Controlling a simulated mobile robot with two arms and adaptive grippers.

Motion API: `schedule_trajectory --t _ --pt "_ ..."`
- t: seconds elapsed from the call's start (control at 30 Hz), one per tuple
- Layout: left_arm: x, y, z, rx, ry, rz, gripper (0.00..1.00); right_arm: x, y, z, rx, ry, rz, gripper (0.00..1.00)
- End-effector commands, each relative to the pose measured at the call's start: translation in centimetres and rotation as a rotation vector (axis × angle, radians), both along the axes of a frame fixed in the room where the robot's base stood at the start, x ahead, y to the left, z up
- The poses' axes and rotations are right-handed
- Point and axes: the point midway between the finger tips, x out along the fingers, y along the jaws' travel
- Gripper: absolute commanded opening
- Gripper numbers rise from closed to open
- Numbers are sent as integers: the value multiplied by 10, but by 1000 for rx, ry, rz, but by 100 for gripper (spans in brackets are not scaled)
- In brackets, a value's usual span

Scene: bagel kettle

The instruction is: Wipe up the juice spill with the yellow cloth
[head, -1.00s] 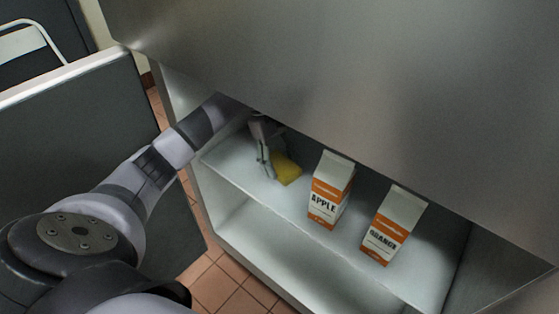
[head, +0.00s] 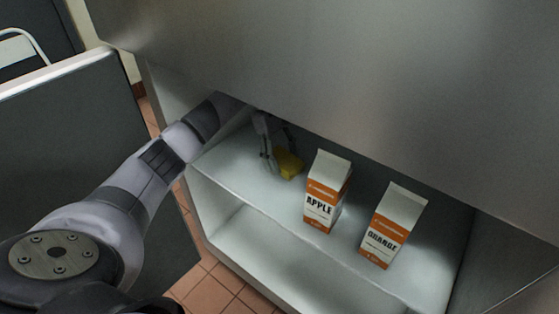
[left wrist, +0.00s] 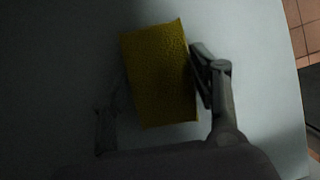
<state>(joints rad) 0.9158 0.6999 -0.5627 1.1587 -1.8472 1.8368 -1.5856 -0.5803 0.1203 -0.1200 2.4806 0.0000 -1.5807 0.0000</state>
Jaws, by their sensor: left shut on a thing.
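The yellow cloth (head: 290,165) is at the upper shelf, left of the apple carton; it also shows in the left wrist view (left wrist: 160,75) as a yellow rectangle against the pale shelf. My left gripper (head: 279,162) reaches in from the left and is shut on the cloth. In the left wrist view one finger lies along the cloth's right edge, and the other is dim at lower left. I cannot tell whether the cloth touches the shelf. No juice spill can be made out; the shelf's back is hidden by the steel panel above. My right gripper is not in view.
An apple carton (head: 325,191) and an orange carton (head: 393,225) stand upright on the shelf (head: 238,165), right of the cloth. A steel panel (head: 330,80) overhangs the opening. An open door (head: 80,150) stands at left. A lower shelf (head: 255,255) looks empty.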

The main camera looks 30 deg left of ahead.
Motion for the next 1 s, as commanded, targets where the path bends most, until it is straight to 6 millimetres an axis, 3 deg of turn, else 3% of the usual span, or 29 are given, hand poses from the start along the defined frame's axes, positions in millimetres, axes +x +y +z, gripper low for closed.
schedule_trajectory --t 0.57,1.0 --pt "-39 4 -2 1 2 0 26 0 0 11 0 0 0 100" --pt "-41 4 2 1 3 0 26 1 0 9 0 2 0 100"
